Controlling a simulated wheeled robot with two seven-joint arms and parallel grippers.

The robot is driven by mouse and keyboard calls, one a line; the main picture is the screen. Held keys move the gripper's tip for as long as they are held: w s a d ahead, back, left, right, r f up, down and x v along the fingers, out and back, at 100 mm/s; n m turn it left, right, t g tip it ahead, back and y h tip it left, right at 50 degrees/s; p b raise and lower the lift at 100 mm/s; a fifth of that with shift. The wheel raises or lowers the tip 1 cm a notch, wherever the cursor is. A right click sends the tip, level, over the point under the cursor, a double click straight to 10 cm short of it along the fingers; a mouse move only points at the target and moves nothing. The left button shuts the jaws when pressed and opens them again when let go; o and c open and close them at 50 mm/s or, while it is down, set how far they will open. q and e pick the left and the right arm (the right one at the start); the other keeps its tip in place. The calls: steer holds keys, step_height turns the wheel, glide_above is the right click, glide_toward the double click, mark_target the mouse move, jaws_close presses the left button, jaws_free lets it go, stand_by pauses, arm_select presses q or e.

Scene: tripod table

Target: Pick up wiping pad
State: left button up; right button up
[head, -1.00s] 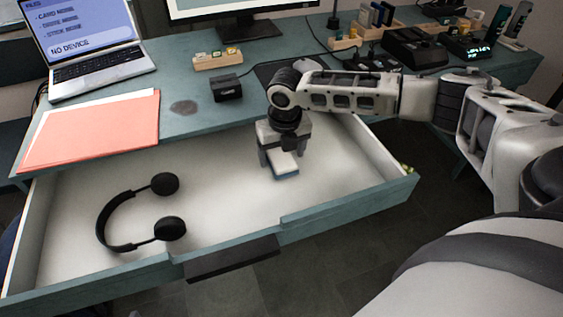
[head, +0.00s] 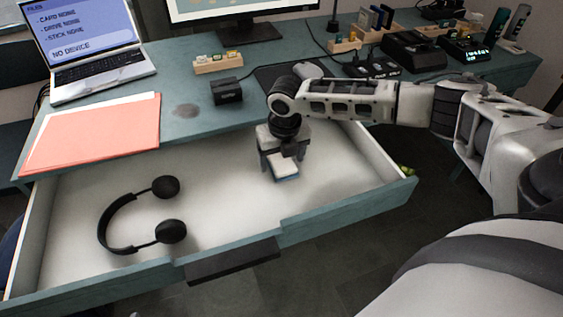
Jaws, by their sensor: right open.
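The wiping pad (head: 285,168) is a small block with a white top and a blue lower edge, lying in the right part of the open drawer. My right gripper (head: 283,157) points down over the pad, with its fingers open around or just above it. I cannot tell whether the fingers touch the pad. The gripper hides the pad's far part. My left gripper is not in the view.
On the desk are a laptop (head: 95,50), a pink folder (head: 92,135), a small black box (head: 227,91) and a wooden card holder (head: 218,63). The drawer's middle is clear.

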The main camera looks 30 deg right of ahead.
mark_target(281, 158)
steer(key=c, duration=1)
steer(key=shift+o, duration=0.2)
steer(key=shift+r+b, duration=0.4)
step_height(281, 158, up, 3)
steer(key=shift+r+p, duration=0.2)
steer(key=shift+p, duration=0.3)
steer(key=s+a+r+p, duration=0.2)
steer(key=s+a+r, duration=0.4)
steer(key=a+r, duration=0.3)
steer(key=a, duration=0.3)
steer(key=shift+a+r, duration=0.2)
steer(key=shift+a, duration=0.1)
